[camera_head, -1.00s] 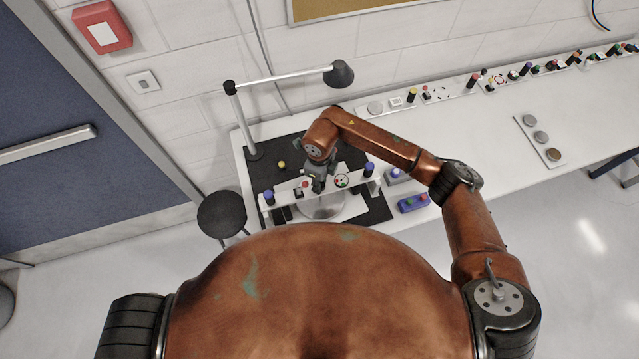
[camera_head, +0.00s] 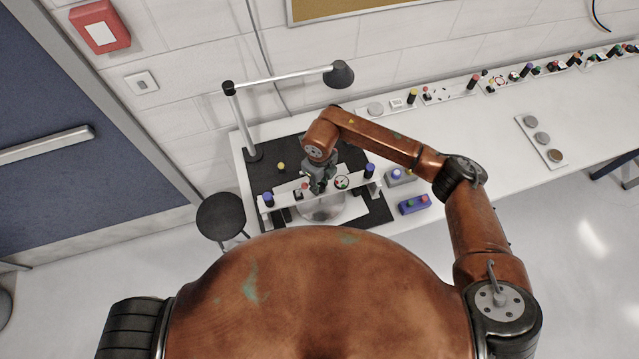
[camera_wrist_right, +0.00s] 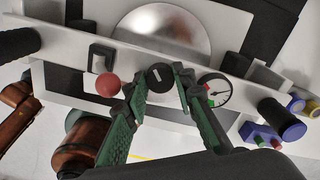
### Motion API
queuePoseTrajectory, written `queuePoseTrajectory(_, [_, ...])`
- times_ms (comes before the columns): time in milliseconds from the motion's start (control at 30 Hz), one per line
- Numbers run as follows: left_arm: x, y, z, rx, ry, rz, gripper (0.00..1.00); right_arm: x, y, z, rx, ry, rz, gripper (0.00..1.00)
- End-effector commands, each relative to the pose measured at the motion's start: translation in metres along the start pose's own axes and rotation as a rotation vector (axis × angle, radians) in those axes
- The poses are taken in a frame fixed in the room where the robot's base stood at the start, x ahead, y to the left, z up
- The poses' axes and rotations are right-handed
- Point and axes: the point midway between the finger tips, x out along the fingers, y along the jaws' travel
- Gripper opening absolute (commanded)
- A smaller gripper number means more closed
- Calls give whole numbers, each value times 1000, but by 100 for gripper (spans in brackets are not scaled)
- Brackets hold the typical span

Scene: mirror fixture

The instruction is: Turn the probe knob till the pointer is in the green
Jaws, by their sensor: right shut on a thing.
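My right gripper (camera_head: 318,188) is at the white panel of the fixture (camera_head: 284,197). In the right wrist view its green fingers (camera_wrist_right: 160,86) are closed in on both sides of a black knob (camera_wrist_right: 159,76) with a pale mark on its face. A round gauge (camera_wrist_right: 215,91) sits just right of the knob, with a white face, a red and a green patch at its left, and a dark pointer. The pointer appears to lie to the right, away from the green patch; its exact reading is too small to be sure. The left gripper is out of view.
A red ball-shaped knob (camera_wrist_right: 108,85) and a black rocker switch (camera_wrist_right: 102,55) are left of the fingers. A shiny dome (camera_wrist_right: 165,32) lies behind the panel. A purple button box (camera_head: 413,204) stands at the right. A lamp (camera_head: 339,74) overhangs the black mat.

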Motion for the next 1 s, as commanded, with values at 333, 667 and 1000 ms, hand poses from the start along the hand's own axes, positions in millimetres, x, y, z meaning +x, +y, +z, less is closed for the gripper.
queuePoseTrajectory(333, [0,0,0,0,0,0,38,0,0,0,-1,-1,0,42])
queuePoseTrajectory(667, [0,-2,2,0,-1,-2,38,-7,-1,1,-1,-2,-1,42])
queuePoseTrajectory(1000, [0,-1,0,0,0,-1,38,-71,-1,1,-2,-4,-3,42])
